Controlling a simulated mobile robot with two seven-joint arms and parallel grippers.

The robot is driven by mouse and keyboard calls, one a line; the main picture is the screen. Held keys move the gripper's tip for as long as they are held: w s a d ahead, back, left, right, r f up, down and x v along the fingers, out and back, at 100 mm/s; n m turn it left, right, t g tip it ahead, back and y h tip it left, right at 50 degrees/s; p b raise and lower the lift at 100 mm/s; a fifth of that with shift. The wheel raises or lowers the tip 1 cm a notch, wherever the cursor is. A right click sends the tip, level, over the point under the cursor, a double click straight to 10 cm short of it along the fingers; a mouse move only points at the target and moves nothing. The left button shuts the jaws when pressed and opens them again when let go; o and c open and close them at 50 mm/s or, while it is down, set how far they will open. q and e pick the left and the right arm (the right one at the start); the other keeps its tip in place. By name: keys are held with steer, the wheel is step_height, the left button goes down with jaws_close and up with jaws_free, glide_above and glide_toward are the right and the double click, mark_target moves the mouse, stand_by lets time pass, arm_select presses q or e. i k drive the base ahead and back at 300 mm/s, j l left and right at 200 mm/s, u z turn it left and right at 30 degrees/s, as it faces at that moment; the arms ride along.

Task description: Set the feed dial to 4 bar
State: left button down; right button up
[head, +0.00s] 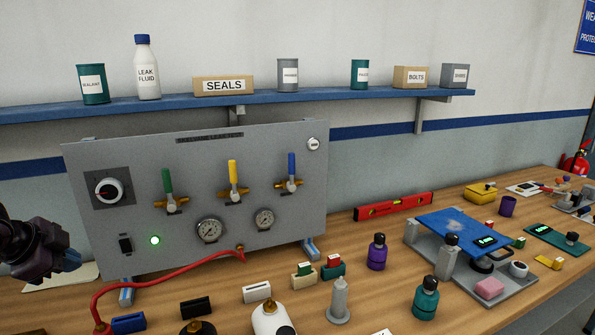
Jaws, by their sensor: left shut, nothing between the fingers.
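The feed dial (109,190) is a round black and white knob on a dark square plate at the upper left of the grey panel (140,152). Its scale and pointer are too small to read. Two round gauges, a left one (210,230) and a right one (264,219), sit low on the panel; their readings are not legible. My left gripper (72,260) is at the left edge, below and left of the dial and apart from it. It is dark, shut and empty. My right gripper is not in view.
The panel also carries green (168,183), yellow (233,174) and blue (292,167) valve levers, a switch (125,244) and a lit green lamp (155,240). A red hose (160,264) runs from the panel across the bench. Bottles and small blocks crowd the front.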

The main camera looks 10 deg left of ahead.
mark_target(109, 190)
steer(key=k, duration=0.85)
